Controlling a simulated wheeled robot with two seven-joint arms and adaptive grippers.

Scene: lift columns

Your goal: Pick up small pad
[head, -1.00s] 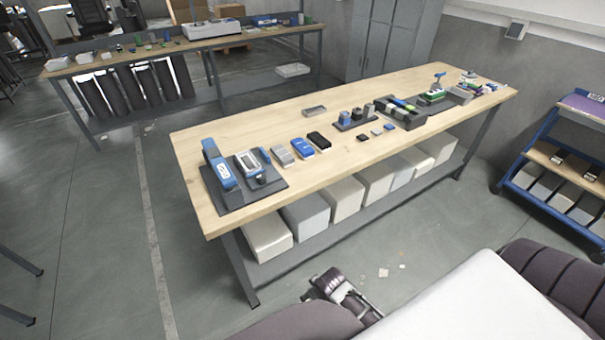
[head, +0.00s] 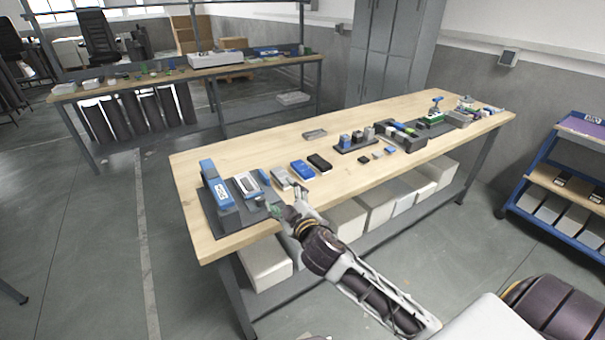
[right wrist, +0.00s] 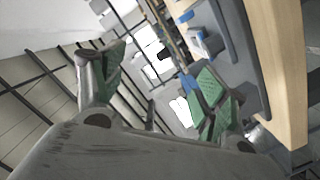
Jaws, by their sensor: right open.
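Three small flat pieces lie near the front edge of the wooden table, right of its middle: a dark one (head: 363,159), a grey one (head: 377,155) and a blue one (head: 391,150). I cannot tell which is the small pad. My right gripper (head: 286,200) is open and empty at the table's front edge, well left of these pieces and close to the grey fixture board. In the right wrist view, the right gripper (right wrist: 165,80) has its green-lined fingers spread with nothing between them. My left gripper is not in view.
The wooden table (head: 260,140) carries a grey board (head: 222,222) with blue-and-grey devices, a blue case (head: 302,169), a black case (head: 320,163) and a dark block rack (head: 356,146). White bins (head: 345,219) stand on its lower shelf. The table's back left is clear.

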